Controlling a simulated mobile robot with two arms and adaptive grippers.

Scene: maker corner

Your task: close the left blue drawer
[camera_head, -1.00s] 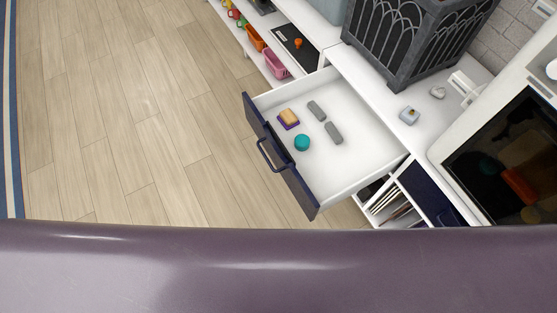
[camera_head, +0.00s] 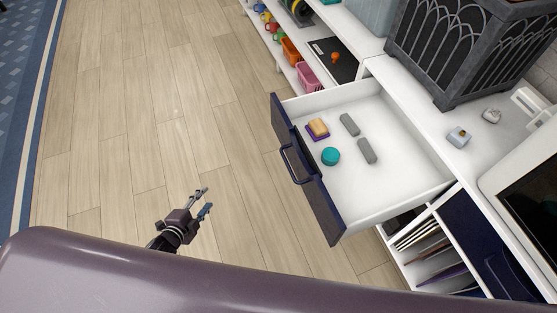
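The left blue drawer (camera_head: 322,207) is pulled far out of the white cabinet, with its dark blue front and handle (camera_head: 293,166) facing the floor area. My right gripper is not in view.
A grey lantern-like box (camera_head: 460,50) stands on the white cabinet top. Shelves with orange and pink bins (camera_head: 308,77) are at the back. A second blue front (camera_head: 480,245) is at the right, near open slots. The wood floor (camera_head: 150,110) at left is clear.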

